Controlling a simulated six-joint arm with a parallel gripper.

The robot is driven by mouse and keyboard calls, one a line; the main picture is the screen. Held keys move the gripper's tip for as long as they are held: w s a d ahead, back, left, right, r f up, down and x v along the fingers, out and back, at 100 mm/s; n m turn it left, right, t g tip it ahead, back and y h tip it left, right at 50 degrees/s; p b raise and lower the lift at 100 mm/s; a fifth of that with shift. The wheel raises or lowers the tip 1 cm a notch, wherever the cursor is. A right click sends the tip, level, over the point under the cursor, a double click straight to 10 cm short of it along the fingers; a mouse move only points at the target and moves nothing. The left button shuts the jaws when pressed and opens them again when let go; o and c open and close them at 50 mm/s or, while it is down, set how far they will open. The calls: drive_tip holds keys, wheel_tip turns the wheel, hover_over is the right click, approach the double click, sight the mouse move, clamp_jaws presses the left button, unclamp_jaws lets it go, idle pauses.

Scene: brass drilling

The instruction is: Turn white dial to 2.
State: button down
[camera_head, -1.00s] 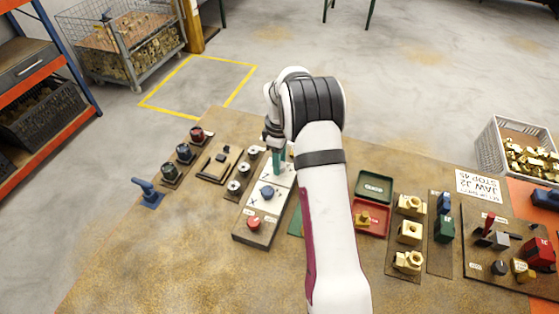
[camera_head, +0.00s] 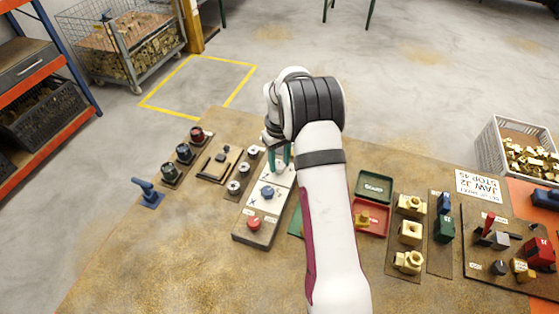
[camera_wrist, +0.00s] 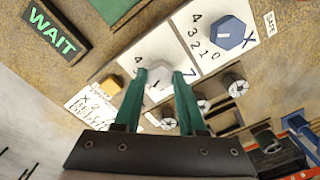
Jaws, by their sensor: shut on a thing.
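The white dial (camera_wrist: 160,80) shows in the wrist view between the two green fingertips of my gripper (camera_wrist: 160,73), which is shut on it. Its white plate has printed numbers; a 4 and a 1 show beside the fingers, and the rest are partly hidden. I cannot read the dial's pointer. In the head view my gripper (camera_head: 279,165) points down at the top of the panel, and the white dial is hidden by the fingers.
A blue dial (camera_head: 267,193) on its own numbered plate and a red button (camera_head: 253,222) are on the same panel. Small round knobs (camera_head: 239,186) stand close on the left. A green tray (camera_head: 374,186) is to the right. A WAIT sign (camera_wrist: 54,33) shows in the wrist view.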

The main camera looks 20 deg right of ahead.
sight(279, 165)
drive_tip(key=shift+m, duration=1.9)
drive_tip(key=shift+c, duration=2.4)
unclamp_jaws()
wheel_tip(279, 165, up, 16)
drive_tip(key=shift+f, duration=0.1)
